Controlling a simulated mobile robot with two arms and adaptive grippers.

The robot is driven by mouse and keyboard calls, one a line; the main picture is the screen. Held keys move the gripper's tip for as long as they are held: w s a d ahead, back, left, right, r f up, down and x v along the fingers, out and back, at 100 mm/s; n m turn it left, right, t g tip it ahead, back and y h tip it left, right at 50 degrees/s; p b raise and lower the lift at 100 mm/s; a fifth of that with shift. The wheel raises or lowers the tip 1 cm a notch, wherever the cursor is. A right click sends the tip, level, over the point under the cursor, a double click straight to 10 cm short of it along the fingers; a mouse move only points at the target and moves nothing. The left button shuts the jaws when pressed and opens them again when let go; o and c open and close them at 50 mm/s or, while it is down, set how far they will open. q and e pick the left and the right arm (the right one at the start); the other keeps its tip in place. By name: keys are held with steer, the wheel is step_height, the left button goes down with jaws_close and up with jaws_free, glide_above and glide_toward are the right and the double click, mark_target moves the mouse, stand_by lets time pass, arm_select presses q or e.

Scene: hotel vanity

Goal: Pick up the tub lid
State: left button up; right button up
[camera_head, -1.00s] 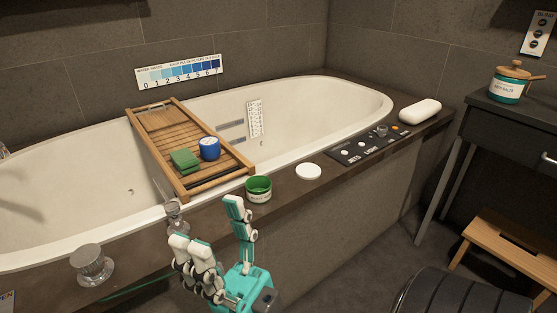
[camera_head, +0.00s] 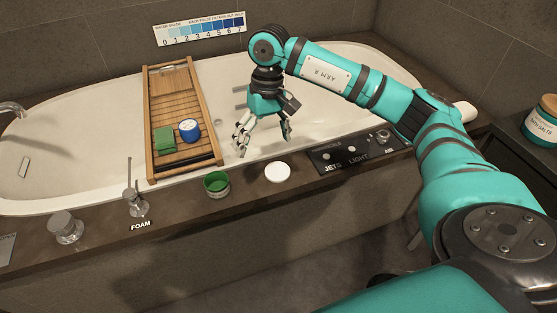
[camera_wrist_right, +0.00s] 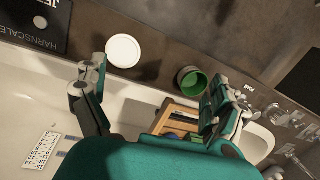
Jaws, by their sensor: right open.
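The tub lid, a flat white disc (camera_head: 278,172), lies on the dark ledge of the bath. It also shows in the right wrist view (camera_wrist_right: 123,51). A small green open tub (camera_head: 217,184) with a pale label stands on the ledge to its left, apart from it; the wrist view shows its green inside (camera_wrist_right: 194,82). My right gripper (camera_head: 264,146) points down over the bath's near side, just behind the lid, open and empty. In the wrist view the lid is near one fingertip and the tub near the other. My left gripper is out of view.
A wooden bath tray (camera_head: 152,115) spans the bath, holding a green block (camera_head: 164,141) and a blue round container (camera_head: 189,130). A black control panel (camera_head: 330,160) lies right of the lid. A foam spout (camera_head: 136,200) and a knob (camera_head: 65,226) stand at left.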

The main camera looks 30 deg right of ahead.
step_height(320, 180, up, 3)
steer(key=h, duration=0.1)
glide_above(277, 171)
steer(key=shift+n+t+h, duration=0.3)
steer(key=shift+t, duration=0.1)
step_height(277, 171, down, 11)
steer(key=shift+d+f+b, duration=0.1)
steer(key=shift+d+b, duration=0.05)
steer(key=shift+b, duration=0.85)
steer(key=shift+f, duration=0.75)
step_height(277, 171, down, 4)
steer(key=shift+f+b, duration=0.1)
steer(key=shift+b, duration=0.55)
steer(key=shift+f, duration=0.2)
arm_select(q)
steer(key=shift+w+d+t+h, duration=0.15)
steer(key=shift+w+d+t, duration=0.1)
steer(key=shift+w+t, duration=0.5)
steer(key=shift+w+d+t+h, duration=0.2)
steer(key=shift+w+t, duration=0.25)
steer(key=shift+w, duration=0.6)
arm_select(e)
steer(key=c, duration=0.8)
